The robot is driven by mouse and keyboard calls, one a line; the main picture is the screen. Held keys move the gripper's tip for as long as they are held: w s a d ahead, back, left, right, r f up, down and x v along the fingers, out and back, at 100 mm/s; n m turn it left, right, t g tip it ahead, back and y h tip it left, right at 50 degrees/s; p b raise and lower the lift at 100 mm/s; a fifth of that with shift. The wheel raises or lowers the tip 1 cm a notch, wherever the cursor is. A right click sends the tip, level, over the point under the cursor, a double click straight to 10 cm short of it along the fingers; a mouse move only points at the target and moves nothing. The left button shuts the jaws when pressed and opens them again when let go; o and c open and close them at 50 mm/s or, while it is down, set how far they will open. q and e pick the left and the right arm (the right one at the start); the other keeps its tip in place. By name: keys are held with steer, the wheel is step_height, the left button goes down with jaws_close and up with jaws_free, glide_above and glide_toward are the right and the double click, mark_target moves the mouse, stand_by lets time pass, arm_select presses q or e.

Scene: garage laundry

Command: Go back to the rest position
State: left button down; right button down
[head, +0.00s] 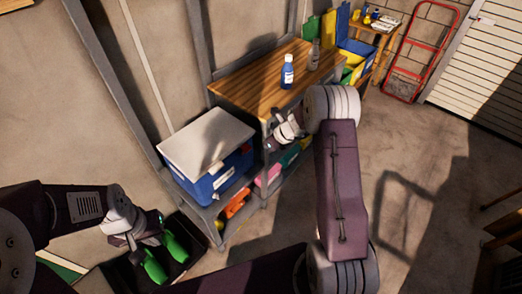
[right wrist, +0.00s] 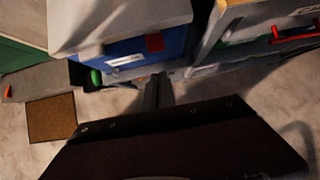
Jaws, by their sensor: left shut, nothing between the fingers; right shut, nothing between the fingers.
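My left gripper (head: 146,238) hangs at the lower left of the head view, in front of and above a black tray with green items. Its fingers are small and partly lost against the dark tray; it looks shut and holds nothing. My right gripper (head: 284,136) is beyond my bent right arm, in front of the wooden-topped workbench's front edge. It looks shut and empty. In the right wrist view a dark part of my right gripper fills the bottom, with narrow shut fingers (right wrist: 157,93) pointing toward the shelf.
A blue bin (head: 211,186) with a pale lid stands on a low shelf beside the workbench (head: 245,88). A blue bottle (head: 287,72) and a grey bottle (head: 314,56) stand on top. Green items (head: 176,246) lie in the tray. The floor at right is mostly clear.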

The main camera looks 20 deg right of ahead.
steer(key=a+r+n, duration=0.1)
steer(key=a+r, duration=0.2)
steer(key=r, duration=0.5)
steer(key=s+a+r+n, duration=0.4)
steer(key=s+a+n, duration=0.25)
steer(key=s, duration=0.25)
steer(key=s+d+f+n+g+h, duration=0.1)
steer(key=s+d+f+n+g, duration=0.1)
steer(key=s+n, duration=0.7)
steer(key=s+d+f+n+g+h, duration=0.2)
steer(key=s+n, duration=0.8)
steer(key=n, duration=0.3)
steer(key=shift+d, duration=0.4)
